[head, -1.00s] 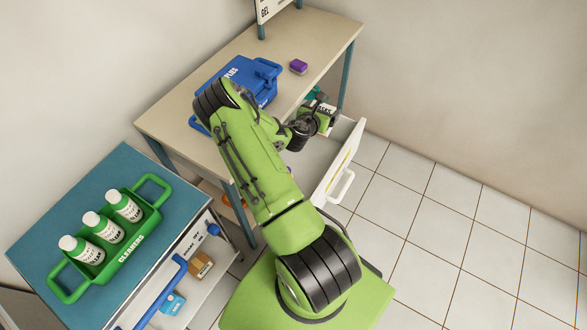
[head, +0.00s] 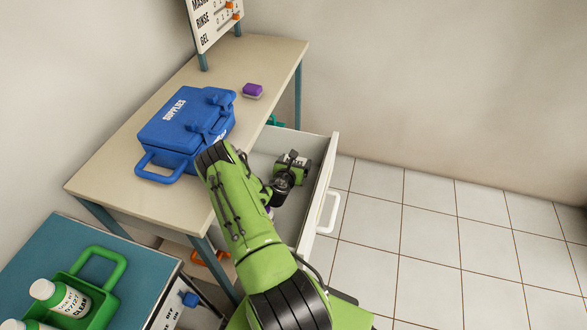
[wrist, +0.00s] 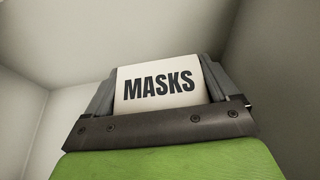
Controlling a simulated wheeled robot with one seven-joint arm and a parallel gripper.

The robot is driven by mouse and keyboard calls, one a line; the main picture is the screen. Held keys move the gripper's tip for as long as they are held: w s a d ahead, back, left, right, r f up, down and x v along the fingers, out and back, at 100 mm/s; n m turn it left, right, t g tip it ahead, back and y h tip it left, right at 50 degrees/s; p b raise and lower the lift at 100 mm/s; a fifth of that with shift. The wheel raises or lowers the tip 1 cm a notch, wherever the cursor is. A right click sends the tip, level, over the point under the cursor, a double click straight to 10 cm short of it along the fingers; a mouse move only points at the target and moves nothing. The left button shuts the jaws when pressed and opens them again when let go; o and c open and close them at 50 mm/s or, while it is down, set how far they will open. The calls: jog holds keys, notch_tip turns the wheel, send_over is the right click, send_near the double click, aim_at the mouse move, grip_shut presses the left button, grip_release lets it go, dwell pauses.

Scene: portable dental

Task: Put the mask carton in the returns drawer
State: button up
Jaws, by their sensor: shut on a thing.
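The mask carton (wrist: 160,92), white with MASKS in dark letters, sits between the fingers of my gripper (head: 293,159) in the wrist view. My gripper is shut on it. In the head view the gripper is over the open white drawer (head: 319,185) under the beige table, inside its outline, near the front panel. The carton is mostly hidden by the gripper there. Pale walls surround the carton in the wrist view. I cannot tell whether it touches the drawer floor. No label on the drawer is readable.
A blue supplies case (head: 185,130) and a purple item (head: 253,90) stand on the beige table (head: 110,165). A teal item (head: 275,121) is at the drawer's far end. A green carrier with white bottles (head: 98,262) is on the cart at lower left. The tiled floor at right is clear.

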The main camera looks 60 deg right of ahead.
jog(key=shift+f, duration=0.2)
jog(key=shift+f, duration=0.15)
jog(key=o, duration=0.8)
jog(key=shift+o, duration=0.2)
jog(key=p+v, duration=0.1)
jog(key=v, duration=0.6)
jog(key=shift+a+r+p, duration=0.25)
jog(key=shift+r+p, duration=0.05)
jog(key=shift+r, duration=0.05)
